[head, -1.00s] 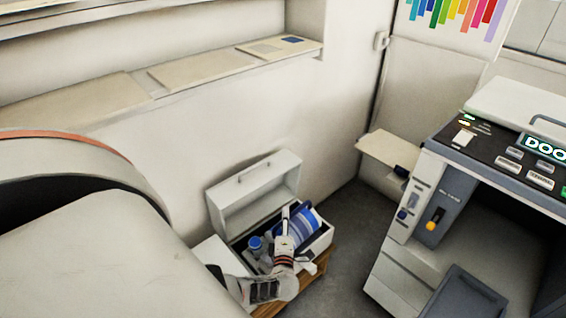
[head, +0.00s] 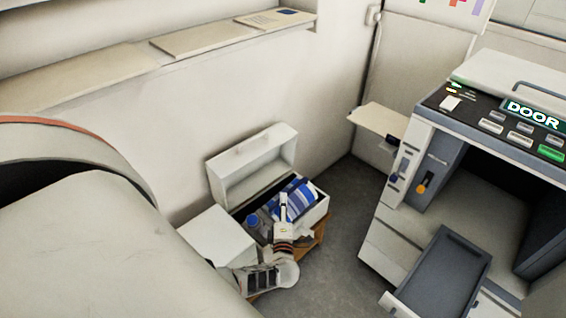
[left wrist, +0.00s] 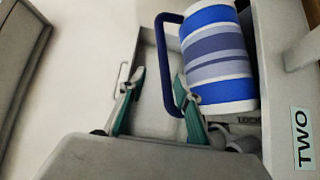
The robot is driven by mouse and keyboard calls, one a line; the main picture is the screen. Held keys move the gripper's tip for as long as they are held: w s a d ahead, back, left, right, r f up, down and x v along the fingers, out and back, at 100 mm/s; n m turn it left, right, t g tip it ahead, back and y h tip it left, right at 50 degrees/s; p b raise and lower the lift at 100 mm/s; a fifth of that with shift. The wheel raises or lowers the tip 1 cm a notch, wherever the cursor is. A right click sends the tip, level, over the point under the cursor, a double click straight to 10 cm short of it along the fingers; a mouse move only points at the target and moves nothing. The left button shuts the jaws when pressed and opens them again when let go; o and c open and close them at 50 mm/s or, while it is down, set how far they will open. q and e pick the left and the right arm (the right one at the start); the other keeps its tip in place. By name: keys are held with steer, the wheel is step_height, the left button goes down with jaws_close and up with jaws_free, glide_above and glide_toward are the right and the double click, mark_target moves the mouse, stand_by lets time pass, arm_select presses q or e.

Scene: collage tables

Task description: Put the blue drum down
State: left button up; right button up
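The blue drum (head: 296,194), striped blue, grey and white, lies tilted at the right side of an open white box (head: 313,213). In the left wrist view the drum (left wrist: 216,55) is at the upper right, with its dark blue loop handle (left wrist: 161,50) on its left. My left gripper (left wrist: 158,76) has its two green-padded fingers apart. The handle's lower part is at the right finger; I cannot tell whether they touch. In the head view my left gripper (head: 284,200) is over the box, beside the drum, hiding part of the contents. My right gripper is not in view.
The box's raised lid (head: 252,165) stands against the wall. A blue-capped item (head: 252,221) is in the box, left of the gripper. A wooden stand (head: 318,236) is under the box. A grey machine (head: 395,235) stands on the right, with dark floor (head: 345,230) between.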

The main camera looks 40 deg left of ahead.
arm_select(q)
steer(key=o, duration=1.8)
steer(key=shift+r, duration=0.1)
steer(key=shift+c, duration=0.2)
step_height(320, 180, up, 10)
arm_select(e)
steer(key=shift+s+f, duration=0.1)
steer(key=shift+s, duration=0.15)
